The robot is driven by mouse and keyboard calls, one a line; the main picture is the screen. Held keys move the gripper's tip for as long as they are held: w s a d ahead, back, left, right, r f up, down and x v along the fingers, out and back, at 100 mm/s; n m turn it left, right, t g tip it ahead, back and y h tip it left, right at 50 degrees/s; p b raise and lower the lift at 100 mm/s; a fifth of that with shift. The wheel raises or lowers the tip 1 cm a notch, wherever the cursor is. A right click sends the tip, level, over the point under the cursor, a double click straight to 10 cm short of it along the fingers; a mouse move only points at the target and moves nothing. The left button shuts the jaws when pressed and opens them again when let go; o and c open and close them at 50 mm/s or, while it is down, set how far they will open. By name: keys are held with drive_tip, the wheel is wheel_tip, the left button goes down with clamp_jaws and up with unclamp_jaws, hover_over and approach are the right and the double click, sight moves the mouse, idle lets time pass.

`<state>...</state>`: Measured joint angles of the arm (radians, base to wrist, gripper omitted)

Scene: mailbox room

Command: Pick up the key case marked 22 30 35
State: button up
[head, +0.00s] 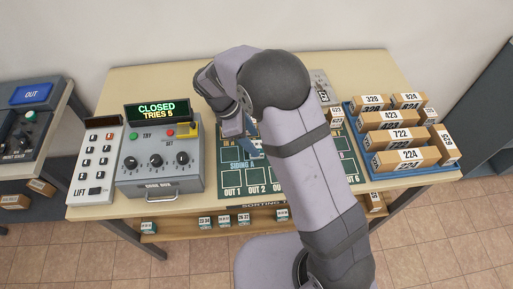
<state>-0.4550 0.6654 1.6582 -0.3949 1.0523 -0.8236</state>
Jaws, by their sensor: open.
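Several small key cases with white labels stand in a row on the low shelf under the table's front edge, among them one at the left (148,226), one nearer the middle (204,221) and one farther right (282,213). Their labels are too small to read surely, so I cannot tell which is marked 22 30 35. My arm hides part of the shelf. My gripper (252,146) is open over the green sorting board (233,190), above and behind the row of cases. It appears empty, though the arm partly hides it.
A grey code box (160,165) reading "CLOSED TRIES 5" and a LIFT keypad (97,160) stand at the table's left. A blue tray (405,176) of numbered brown boxes is at the right. Another table with an OUT panel (31,94) is at far left.

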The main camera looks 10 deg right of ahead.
sight(255, 144)
drive_tip(key=shift+p+x, duration=1)
drive_tip(key=shift+x, duration=1.4)
drive_tip(key=shift+w+a+f, duration=0.1)
drive_tip(key=shift+a, duration=0.1)
drive_tip(key=c, duration=1.2)
